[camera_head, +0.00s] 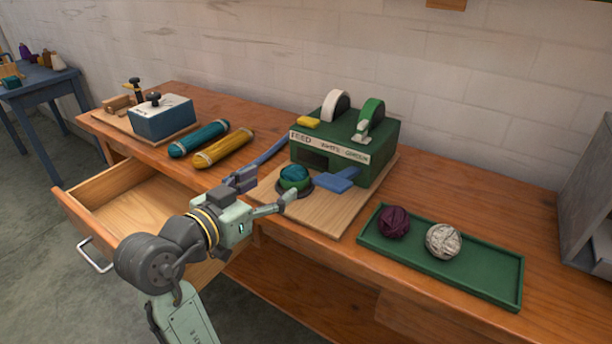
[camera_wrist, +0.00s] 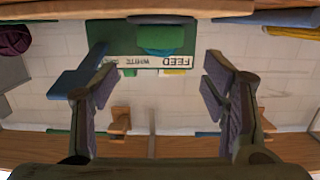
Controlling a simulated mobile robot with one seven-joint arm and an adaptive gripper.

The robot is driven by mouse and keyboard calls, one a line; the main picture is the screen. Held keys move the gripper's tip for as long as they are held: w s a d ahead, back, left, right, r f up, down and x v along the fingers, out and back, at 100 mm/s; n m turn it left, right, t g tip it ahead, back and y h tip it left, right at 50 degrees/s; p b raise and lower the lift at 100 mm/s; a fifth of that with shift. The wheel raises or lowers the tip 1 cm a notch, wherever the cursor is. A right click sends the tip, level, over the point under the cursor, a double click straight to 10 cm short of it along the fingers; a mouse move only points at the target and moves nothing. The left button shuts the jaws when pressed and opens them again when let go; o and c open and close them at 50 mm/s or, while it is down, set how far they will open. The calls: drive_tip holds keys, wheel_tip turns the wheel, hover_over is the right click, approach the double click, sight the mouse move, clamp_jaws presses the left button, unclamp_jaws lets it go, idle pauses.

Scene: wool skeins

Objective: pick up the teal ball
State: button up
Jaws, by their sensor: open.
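The teal ball (camera_head: 294,172) sits in a small green cup (camera_head: 295,184) on a wooden board (camera_head: 340,212), in front of the green feed machine (camera_head: 378,152). My gripper (camera_head: 266,190) is open, its fingers spread at the near side of the ball, with no visible object between them. One finger overlaps the front of the cup area in the head view; I cannot tell whether it touches. In the wrist view, the picture is upside down and my gripper (camera_wrist: 158,82) shows two parted fingers facing the machine. The ball is hard to make out there.
A blue paddle (camera_head: 337,181) lies right of the cup. A green tray (camera_head: 440,262) holds a purple ball (camera_head: 394,221) and a cream ball (camera_head: 443,240). Teal (camera_head: 199,138) and yellow (camera_head: 223,148) skeins lie to the left. An open drawer (camera_head: 140,205) juts out front left.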

sight(289, 175)
drive_tip(key=x, duration=0.3)
drive_tip(key=shift+w+d, duration=0.1)
drive_tip(key=shift+w, duration=0.1)
drive_tip(key=shift+p+x, duration=0.85)
drive_tip(key=shift+x, duration=1.9)
drive_tip(key=shift+s+f, duration=0.1)
drive_tip(key=shift+f, duration=0.1)
drive_tip(key=shift+c, duration=0.2)
drive_tip(key=c, duration=1.2)
drive_tip(key=shift+r, duration=0.1)
